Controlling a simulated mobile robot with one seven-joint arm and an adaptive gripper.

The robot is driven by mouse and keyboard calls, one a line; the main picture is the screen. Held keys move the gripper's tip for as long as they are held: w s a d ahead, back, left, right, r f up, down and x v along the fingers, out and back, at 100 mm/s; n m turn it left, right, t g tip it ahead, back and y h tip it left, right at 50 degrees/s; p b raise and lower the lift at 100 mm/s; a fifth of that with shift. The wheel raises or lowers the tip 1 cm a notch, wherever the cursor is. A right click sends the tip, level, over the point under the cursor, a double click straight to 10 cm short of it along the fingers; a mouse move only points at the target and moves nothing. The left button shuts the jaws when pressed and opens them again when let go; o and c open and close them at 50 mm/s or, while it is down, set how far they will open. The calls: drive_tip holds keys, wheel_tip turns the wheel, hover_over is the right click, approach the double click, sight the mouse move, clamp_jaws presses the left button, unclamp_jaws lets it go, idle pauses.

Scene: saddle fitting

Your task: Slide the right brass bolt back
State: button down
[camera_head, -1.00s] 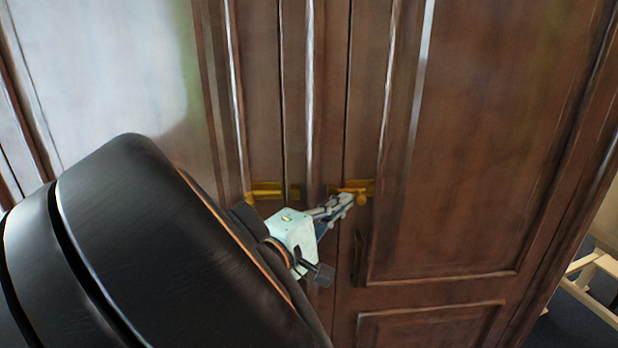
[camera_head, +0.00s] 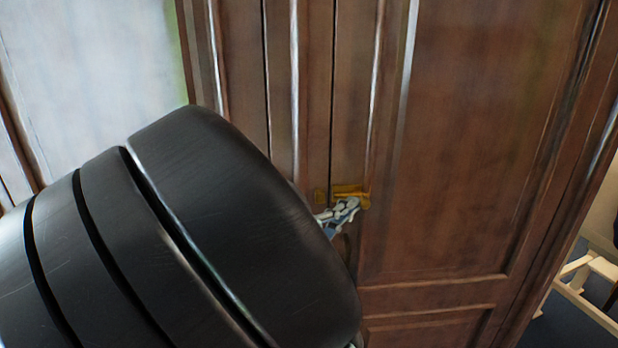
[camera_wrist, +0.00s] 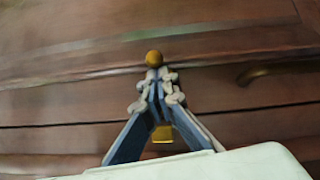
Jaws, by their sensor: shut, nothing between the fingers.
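The right brass bolt (camera_head: 351,190) is mounted on the dark wooden door, just right of the seam, in the head view. My gripper (camera_head: 347,205) is shut and empty, with its fingertips at the bolt, just below its body. In the wrist view the brass knob (camera_wrist: 154,58) shows right beyond the closed fingertips (camera_wrist: 155,76); I cannot tell whether they touch it. A brass keeper (camera_wrist: 162,134) shows between the finger linkages. In the head view a small brass piece (camera_head: 320,196) sits left of the seam. My arm hides the left bolt.
A dark curved door handle (camera_wrist: 275,71) shows at the right in the wrist view. The door panels (camera_head: 450,150) are upright and closed around the bolt. A pale wooden frame (camera_head: 590,280) stands on the floor at the far right.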

drive_tip(key=shift+d, duration=0.15)
drive_tip(key=a, duration=0.1)
drive_tip(key=w+a, duration=0.1)
drive_tip(key=a, duration=0.2)
drive_tip(key=shift+w+a+f+b, duration=0.2)
drive_tip(key=shift+w+f+b, duration=0.05)
drive_tip(key=shift+f+b, duration=0.15)
approach(340, 197)
drive_tip(key=v, duration=0.4)
drive_tip(key=shift+s+r, duration=0.15)
drive_tip(key=shift+d, duration=0.15)
